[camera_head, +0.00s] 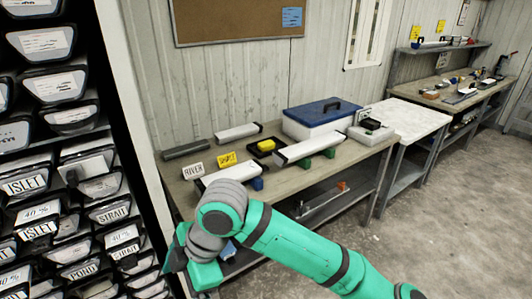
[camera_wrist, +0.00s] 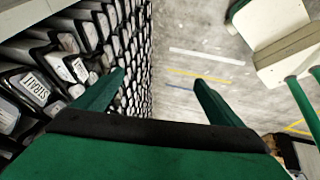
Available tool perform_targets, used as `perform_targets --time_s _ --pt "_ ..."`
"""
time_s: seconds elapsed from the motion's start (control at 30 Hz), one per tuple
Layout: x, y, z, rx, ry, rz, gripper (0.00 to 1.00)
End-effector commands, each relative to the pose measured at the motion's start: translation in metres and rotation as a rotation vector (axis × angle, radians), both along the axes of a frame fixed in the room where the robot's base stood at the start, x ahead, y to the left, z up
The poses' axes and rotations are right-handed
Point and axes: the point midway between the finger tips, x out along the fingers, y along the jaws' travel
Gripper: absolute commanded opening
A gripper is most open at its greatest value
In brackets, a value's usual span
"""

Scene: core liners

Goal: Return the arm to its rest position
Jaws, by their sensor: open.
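My green arm with grey joints reaches from the lower right of the head view to the front of the workbench. Its gripper end (camera_head: 185,252) hangs low between the labelled rack and the bench. In the wrist view, my gripper (camera_wrist: 158,82) shows two green fingers spread apart with nothing between them. Beyond the fingers are the rack and the bare floor. The fingertips are hard to make out in the head view.
A rack (camera_head: 72,160) of labelled core boxes fills the left side, close to my gripper. The workbench (camera_head: 178,198) holds core liners, label cards, a yellow sponge in a black tray and a blue-lidded box (camera_head: 318,115). A white-topped table (camera_head: 415,116) stands right. The floor (camera_head: 450,220) at right is clear.

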Motion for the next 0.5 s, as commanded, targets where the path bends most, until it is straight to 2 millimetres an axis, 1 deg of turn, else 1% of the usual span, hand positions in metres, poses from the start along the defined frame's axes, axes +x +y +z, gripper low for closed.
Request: perform_targets --time_s 0.17,0.3,0.4,0.5 --pt "0.004 0.041 0.008 0.189 0.004 -0.054 0.9" --pt "0.011 0.075 0.022 0.383 0.015 -0.126 0.9" --pt "0.017 0.095 0.033 0.518 0.028 -0.186 0.9" --pt "0.025 0.109 0.045 0.648 0.048 -0.253 0.9"
